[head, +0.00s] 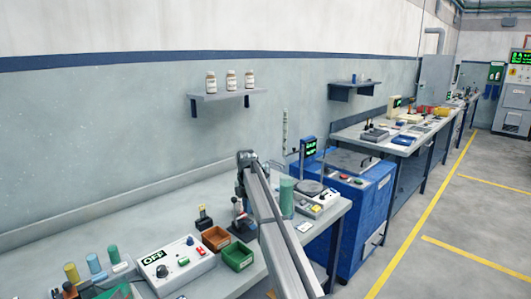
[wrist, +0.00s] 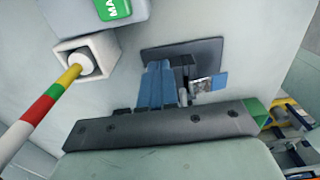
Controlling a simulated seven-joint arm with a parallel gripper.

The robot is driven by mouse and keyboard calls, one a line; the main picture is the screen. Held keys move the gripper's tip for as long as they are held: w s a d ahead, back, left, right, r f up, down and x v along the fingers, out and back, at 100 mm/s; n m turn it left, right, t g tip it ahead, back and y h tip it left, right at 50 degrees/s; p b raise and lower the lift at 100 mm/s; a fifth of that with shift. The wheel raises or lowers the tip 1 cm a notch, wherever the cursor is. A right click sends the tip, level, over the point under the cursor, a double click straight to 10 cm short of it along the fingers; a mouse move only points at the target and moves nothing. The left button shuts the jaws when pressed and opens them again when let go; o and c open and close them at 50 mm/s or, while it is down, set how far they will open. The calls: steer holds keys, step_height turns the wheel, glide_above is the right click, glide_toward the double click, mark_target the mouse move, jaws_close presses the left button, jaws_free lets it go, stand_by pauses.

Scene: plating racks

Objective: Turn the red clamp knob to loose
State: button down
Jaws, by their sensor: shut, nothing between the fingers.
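In the head view my arm comes up from the lower right and bends down at the dark wrist; my gripper (head: 240,195) is small there, over the bench by a dark stand (head: 243,227). A small red spot (head: 236,200) shows beside it; I cannot tell whether it is the red clamp knob. In the wrist view my gripper (wrist: 160,66) is shut and empty, its blue fingers in front of a dark plate (wrist: 200,53). No red knob shows clearly in the wrist view. A rod (wrist: 47,108) with coloured bands, one red, runs to a white square block (wrist: 105,47).
An OFF control box (head: 175,265), an orange bin (head: 215,237) and a green bin (head: 238,255) stand left of the arm. A green cylinder (head: 287,197) and a balance-like device (head: 318,200) stand to its right. The bench behind the arm is mostly clear.

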steer(key=shift+w+a, duration=0.1)
stand_by(0.3)
steer(key=shift+w+d+r, duration=0.1)
steer(key=shift+w+d, duration=0.05)
steer(key=shift+d, duration=0.05)
steer(key=shift+r, duration=2.9)
